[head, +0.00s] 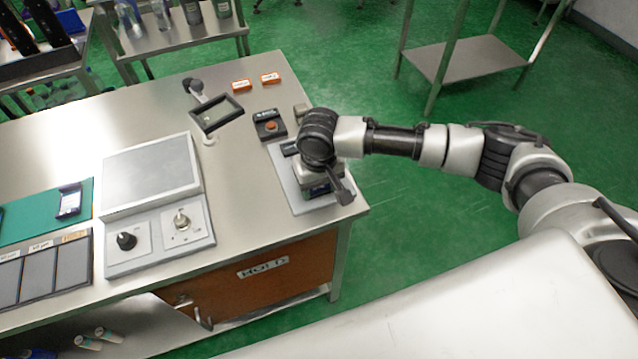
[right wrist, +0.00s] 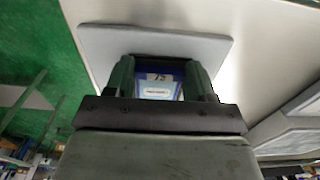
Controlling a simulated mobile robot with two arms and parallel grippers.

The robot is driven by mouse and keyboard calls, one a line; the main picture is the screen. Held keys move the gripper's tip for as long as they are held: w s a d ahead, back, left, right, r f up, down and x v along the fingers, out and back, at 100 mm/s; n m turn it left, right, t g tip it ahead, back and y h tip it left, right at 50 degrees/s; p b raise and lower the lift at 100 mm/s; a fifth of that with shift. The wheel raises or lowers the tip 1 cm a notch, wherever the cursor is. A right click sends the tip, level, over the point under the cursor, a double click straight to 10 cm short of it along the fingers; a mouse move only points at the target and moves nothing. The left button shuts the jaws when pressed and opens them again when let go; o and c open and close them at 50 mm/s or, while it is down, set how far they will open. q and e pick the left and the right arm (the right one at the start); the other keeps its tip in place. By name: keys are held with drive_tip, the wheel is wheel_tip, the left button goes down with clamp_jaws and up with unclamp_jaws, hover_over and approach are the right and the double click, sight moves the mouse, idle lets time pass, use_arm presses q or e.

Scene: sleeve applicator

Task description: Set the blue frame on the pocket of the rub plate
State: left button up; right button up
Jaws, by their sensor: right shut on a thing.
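My right gripper (head: 320,190) is over the front right of the steel table, pointing down. It is shut on the blue frame (right wrist: 160,77), which shows between its fingers in the right wrist view with a dark rim and a pale label. In the head view my wrist and gripper hide most of the frame. Below it lies a flat light grey plate (head: 286,183), which looks like the rub plate; it also shows in the right wrist view (right wrist: 105,42). My gripper hides its pocket, and I cannot tell whether the frame touches it. My left gripper is not in view.
A black tilted frame on a stand (head: 218,114), a black box with a red button (head: 269,124) and two orange blocks (head: 242,85) stand behind. A grey console with knobs (head: 155,200) is left. The table's right edge is close to the plate.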

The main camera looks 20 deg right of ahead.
drive_tip(key=shift+s+f, duration=0.2)
drive_tip(key=shift+f, duration=0.15)
drive_tip(key=o, duration=0.7)
drive_tip(key=shift+c, duration=0.2)
drive_tip(key=o, duration=0.3)
drive_tip(key=shift+a, duration=0.2)
drive_tip(key=shift+d+f, duration=0.1)
drive_tip(key=shift+d, duration=0.1)
drive_tip(key=shift+r, duration=0.3)
drive_tip(key=r, duration=1.1)
drive_tip(key=shift+w+a, duration=0.1)
drive_tip(key=shift+a, duration=0.25)
